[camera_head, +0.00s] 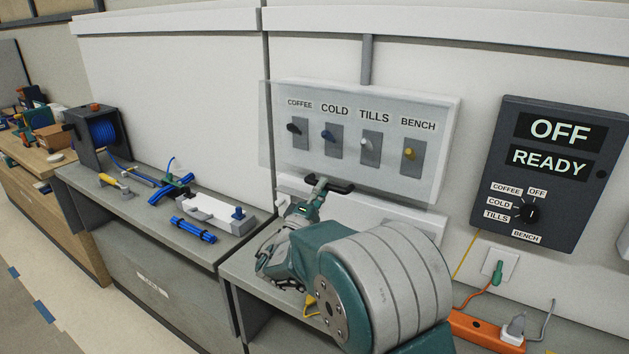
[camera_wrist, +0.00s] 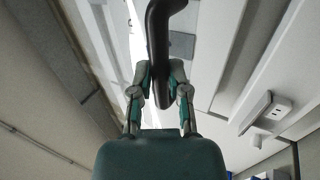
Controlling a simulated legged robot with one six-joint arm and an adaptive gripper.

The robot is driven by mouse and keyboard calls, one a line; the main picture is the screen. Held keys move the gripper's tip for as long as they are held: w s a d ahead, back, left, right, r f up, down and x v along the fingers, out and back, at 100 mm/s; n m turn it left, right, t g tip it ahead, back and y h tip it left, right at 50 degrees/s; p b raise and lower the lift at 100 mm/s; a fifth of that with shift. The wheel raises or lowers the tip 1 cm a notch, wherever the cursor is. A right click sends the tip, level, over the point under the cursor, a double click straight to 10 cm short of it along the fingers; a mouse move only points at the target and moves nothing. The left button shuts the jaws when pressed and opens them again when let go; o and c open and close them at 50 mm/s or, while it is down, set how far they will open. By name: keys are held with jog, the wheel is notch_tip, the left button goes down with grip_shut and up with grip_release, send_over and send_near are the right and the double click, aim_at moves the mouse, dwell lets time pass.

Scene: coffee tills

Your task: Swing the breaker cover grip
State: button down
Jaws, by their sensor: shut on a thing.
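The breaker panel (camera_head: 437,165) hangs on the wall with four switches labelled COFFEE, COLD, TILLS and BENCH. A clear cover (camera_head: 268,130) stands in front of it, its left edge showing past the panel. The black cover grip (camera_head: 343,187) is at the cover's lower edge. My gripper (camera_head: 317,188) is shut on this grip from below. In the wrist view the dark bar of the grip (camera_wrist: 157,40) runs between the two fingers of my gripper (camera_wrist: 162,88). My arm hides part of the wall below the panel.
A dark box (camera_head: 555,175) reading OFF and READY, with a dial, hangs at the right. Below it are a socket with a green plug (camera_head: 497,272) and an orange power strip (camera_head: 485,333). A grey bench (camera_head: 130,225) at the left holds a cable reel and blue cables.

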jog(key=shift+w+d+f+t, duration=0.4)
jog(key=shift+w+f, duration=0.15)
jog(key=shift+w, duration=0.1)
jog(key=shift+w+d+f+t, duration=0.35)
jog(key=shift+w+f, duration=0.15)
jog(key=shift+w, duration=0.1)
jog(key=shift+d+f, duration=0.1)
jog(key=shift+f, duration=0.05)
jog(key=c, duration=1)
grip_release()
jog(key=shift+o, duration=0.6)
jog(key=shift+w+d+g+h, duration=0.2)
jog(key=shift+w+g+h, duration=0.05)
jog(key=shift+h, duration=0.05)
jog(key=v, duration=1.2)
